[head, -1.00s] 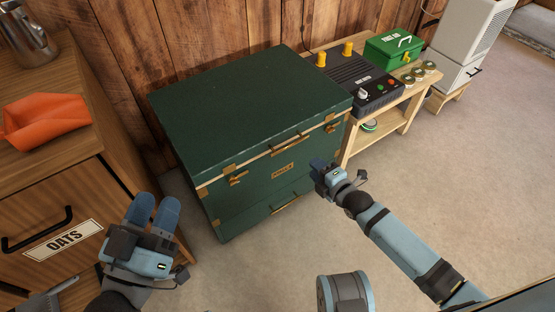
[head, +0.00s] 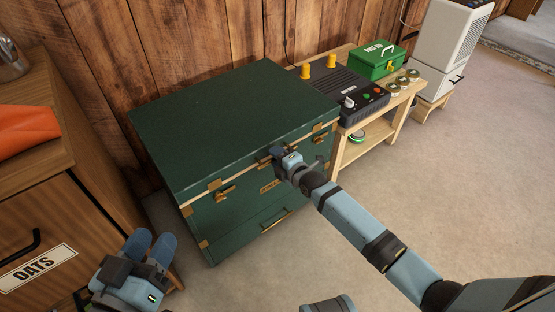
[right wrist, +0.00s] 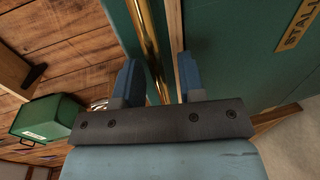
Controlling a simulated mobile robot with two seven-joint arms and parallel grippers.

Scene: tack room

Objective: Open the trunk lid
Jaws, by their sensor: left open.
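The dark green trunk (head: 235,215) stands against the wood wall with its lid (head: 225,115) down. Two brass latches, left (head: 224,193) and right (head: 318,139), sit on its front. My right gripper (head: 277,153) is at the middle of the lid's front edge and hides the brass handle there in the head view. In the right wrist view, its two fingers (right wrist: 159,82) are apart, with a brass bar (right wrist: 147,40) between them; I cannot tell if they touch it. My left gripper (head: 150,245) is open and empty, left of the trunk.
A wooden cabinet labelled OATS (head: 45,270) stands on the left with an orange item (head: 25,128) on top. A low wooden bench (head: 350,150) right of the trunk holds a black device (head: 350,95) and a green first aid box (head: 376,62). The floor in front is clear.

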